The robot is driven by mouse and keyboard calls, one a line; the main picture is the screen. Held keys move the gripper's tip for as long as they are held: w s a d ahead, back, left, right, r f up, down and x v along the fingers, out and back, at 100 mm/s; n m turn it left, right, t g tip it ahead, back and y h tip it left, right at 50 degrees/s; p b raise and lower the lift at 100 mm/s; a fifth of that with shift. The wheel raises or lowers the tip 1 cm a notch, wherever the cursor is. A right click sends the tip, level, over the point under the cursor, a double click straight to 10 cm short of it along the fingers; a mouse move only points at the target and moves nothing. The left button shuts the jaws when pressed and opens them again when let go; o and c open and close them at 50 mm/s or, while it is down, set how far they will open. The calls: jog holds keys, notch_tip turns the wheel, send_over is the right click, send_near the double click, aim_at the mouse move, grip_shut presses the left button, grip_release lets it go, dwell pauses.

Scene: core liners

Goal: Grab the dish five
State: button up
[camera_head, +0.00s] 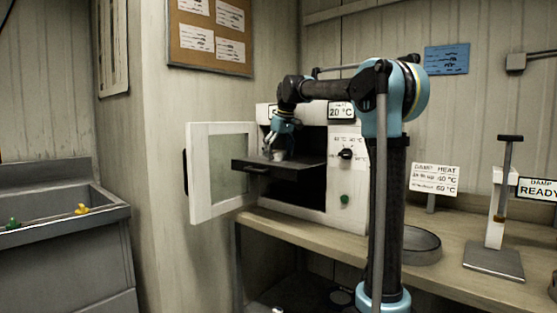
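A small white dish (281,154) is on the dark pulled-out shelf (306,163) of the white oven. I cannot read any number on it. My gripper (275,150) reaches down from the upper left of the oven opening and is at the dish, partly covering it. The fingers are too small and dark to tell whether they are open or shut on the dish. The oven door (215,195) stands open to the left.
The oven stands on a wooden bench (300,229). A round grey pan (424,247) and a stand with a grey base (493,262) are to the right. A metal sink (70,215) is at the left. My arm crosses the oven's right side.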

jog(key=c, duration=1)
